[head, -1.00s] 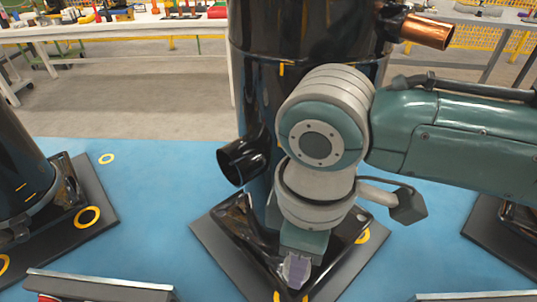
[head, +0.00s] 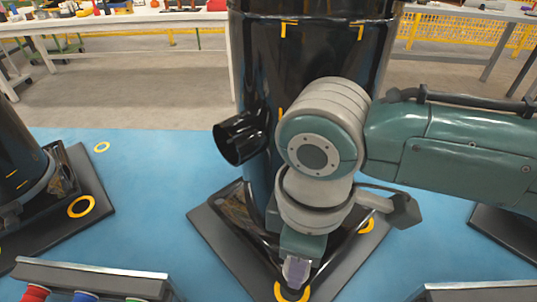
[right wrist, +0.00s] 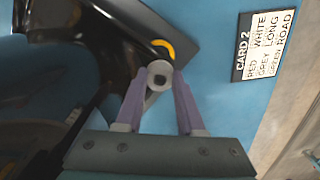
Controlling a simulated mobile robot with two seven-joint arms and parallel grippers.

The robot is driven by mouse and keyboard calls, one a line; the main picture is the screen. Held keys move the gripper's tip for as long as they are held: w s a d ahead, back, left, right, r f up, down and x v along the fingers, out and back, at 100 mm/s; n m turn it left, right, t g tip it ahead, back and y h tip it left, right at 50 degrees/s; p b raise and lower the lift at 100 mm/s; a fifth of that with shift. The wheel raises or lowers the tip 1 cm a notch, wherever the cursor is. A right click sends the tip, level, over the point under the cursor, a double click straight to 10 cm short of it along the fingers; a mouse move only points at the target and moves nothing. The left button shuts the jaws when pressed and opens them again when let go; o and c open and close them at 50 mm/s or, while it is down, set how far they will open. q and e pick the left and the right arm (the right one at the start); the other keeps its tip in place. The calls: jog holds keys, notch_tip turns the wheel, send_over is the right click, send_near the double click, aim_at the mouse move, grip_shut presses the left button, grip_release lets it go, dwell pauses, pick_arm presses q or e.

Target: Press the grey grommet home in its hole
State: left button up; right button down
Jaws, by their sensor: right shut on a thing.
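The grey grommet (right wrist: 160,75) is a short pale cylinder with a dark centre, held between the purple fingertips in the right wrist view. My right gripper (right wrist: 159,88) is shut on it; it also shows in the head view (head: 296,271), pointing down at the front corner of the compressor's black foot (head: 333,262). A yellow ring (head: 291,293) marks that corner just below the fingertips. In the right wrist view the ring (right wrist: 164,48) shows partly behind the grommet. The hole itself is hidden, and I cannot tell whether the grommet touches it. My left gripper is out of view.
The tall black compressor (head: 310,55) stands close behind my right arm, with a black pipe stub (head: 240,138) jutting left. Trays stand at the front left (head: 95,278) and front right (head: 480,291). A printed card (right wrist: 265,45) lies on the blue floor. Worktables stand behind.

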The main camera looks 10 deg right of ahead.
jog(key=shift+r+p, duration=0.1)
jog(key=shift+p, duration=0.35)
dwell(0.6)
jog(key=shift+p, duration=0.35)
dwell(0.5)
jog(key=shift+f+b, duration=0.95)
jog(key=shift+f, duration=0.35)
jog(key=shift+c, duration=2.2)
grip_release()
notch_tip(320, 180, up, 10)
jog(key=p, duration=0.3)
